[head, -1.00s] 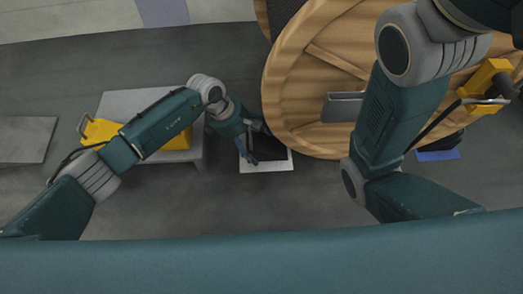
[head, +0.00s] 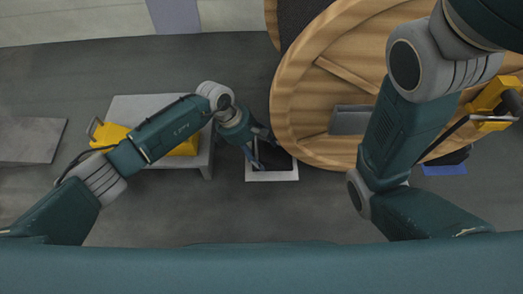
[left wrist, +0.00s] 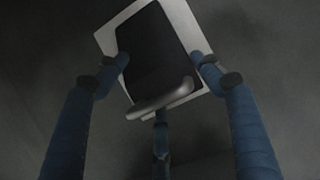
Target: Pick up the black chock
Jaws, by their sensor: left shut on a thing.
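The black chock (head: 276,154) is a dark block with a grey bar handle, beside the wooden reel in the head view. In the left wrist view the chock (left wrist: 158,45) lies between the fingers, with its handle (left wrist: 162,95) toward the palm. A pale square plate (head: 271,175) shows under and around it; I cannot tell whether they touch. My left gripper (head: 262,147) is shut on the chock from above; its fingers (left wrist: 160,82) also show in the left wrist view. My right arm shows, but its gripper is out of view.
A large wooden reel (head: 310,85) stands close to the right of the chock. A grey bench (head: 135,106) with a yellow block (head: 112,133) is at left, under my left arm. Another yellow block (head: 490,100) and a blue plate (head: 444,169) are at far right. Floor in front is clear.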

